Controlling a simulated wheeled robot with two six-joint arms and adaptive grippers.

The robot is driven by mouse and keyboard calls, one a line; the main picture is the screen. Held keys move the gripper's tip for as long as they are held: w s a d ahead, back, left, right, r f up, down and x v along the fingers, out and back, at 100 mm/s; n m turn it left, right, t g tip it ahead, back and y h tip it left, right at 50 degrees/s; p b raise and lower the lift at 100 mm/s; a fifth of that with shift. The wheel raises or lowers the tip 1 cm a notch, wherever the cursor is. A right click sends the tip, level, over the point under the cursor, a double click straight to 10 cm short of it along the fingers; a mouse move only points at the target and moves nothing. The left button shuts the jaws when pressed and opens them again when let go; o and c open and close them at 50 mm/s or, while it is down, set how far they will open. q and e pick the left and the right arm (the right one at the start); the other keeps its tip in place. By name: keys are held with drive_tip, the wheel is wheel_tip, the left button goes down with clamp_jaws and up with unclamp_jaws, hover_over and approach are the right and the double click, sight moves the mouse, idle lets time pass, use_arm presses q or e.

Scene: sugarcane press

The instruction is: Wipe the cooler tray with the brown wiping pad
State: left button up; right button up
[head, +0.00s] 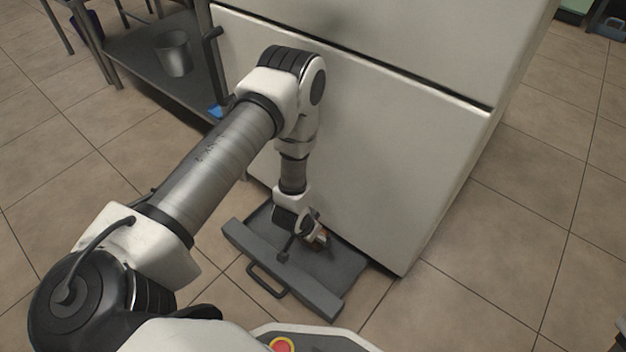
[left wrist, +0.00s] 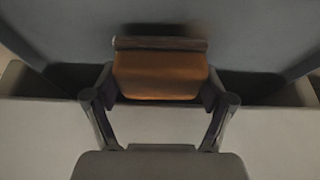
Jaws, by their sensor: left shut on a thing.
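The cooler tray (head: 343,262) is a dark grey shallow drawer, pulled out at the foot of the white cooler. Its front wall has a handle (head: 266,281). My left gripper (head: 318,238) reaches down over the tray. In the left wrist view my left gripper (left wrist: 160,88) is shut on the brown wiping pad (left wrist: 158,76), with a finger on each side. The tray (left wrist: 60,35) fills the upper part of that view behind the pad. Only a small bit of the pad (head: 322,238) shows in the head view. I cannot tell whether it touches the tray floor. My right gripper is not in view.
The white cooler (head: 400,150) stands right behind the tray. A metal shelf (head: 130,50) with a metal bucket (head: 173,53) is at the upper left.

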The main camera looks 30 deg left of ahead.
use_arm(q)
drive_tip(key=shift+f+b, duration=0.55)
drive_tip(key=shift+f, duration=0.4)
drive_tip(key=shift+w+a+r+p, duration=0.15)
drive_tip(key=shift+a+p, duration=0.4)
drive_tip(key=shift+a, duration=1.2)
drive_tip(key=shift+f, duration=0.2)
drive_tip(key=shift+s+d+f, duration=0.1)
drive_tip(key=shift+s+d, duration=0.05)
drive_tip(key=shift+d, duration=0.75)
drive_tip(key=shift+s+d+f, duration=0.1)
drive_tip(key=shift+d, duration=0.75)
drive_tip(key=shift+r+p, duration=0.15)
drive_tip(key=shift+p, duration=0.25)
wheel_tip(320, 180, up, 6)
drive_tip(key=p, duration=0.5)
drive_tip(key=shift+w, duration=0.1)
